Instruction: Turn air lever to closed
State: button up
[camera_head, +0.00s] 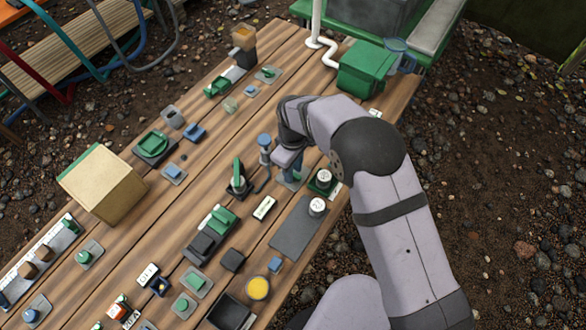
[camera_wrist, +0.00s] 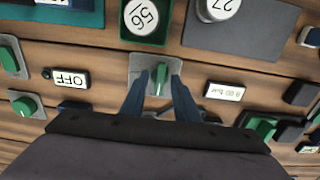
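A small green lever (camera_wrist: 159,78) stands on a grey plate (camera_wrist: 139,68) in the wrist view; which way counts as closed is not marked there. My gripper (camera_wrist: 159,82) points down over this plate, with one blue finger to each side of the lever. The fingers are apart, and gaps show between them and the lever. In the head view my gripper (camera_head: 292,178) is low over the right part of the wooden table, and its wrist mostly hides the lever.
A white bar readout (camera_wrist: 225,91) is right of the lever and an OFF display (camera_wrist: 68,79) left. A green tray with a numbered canister (camera_wrist: 141,16) sits just beyond. On the wooden table (camera_head: 150,215), other green knobs, a blue-topped post (camera_head: 264,142) and a box (camera_head: 103,185) stand around.

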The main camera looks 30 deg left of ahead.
jog(key=shift+r+p, duration=2.35)
jog(key=shift+r, duration=1.1)
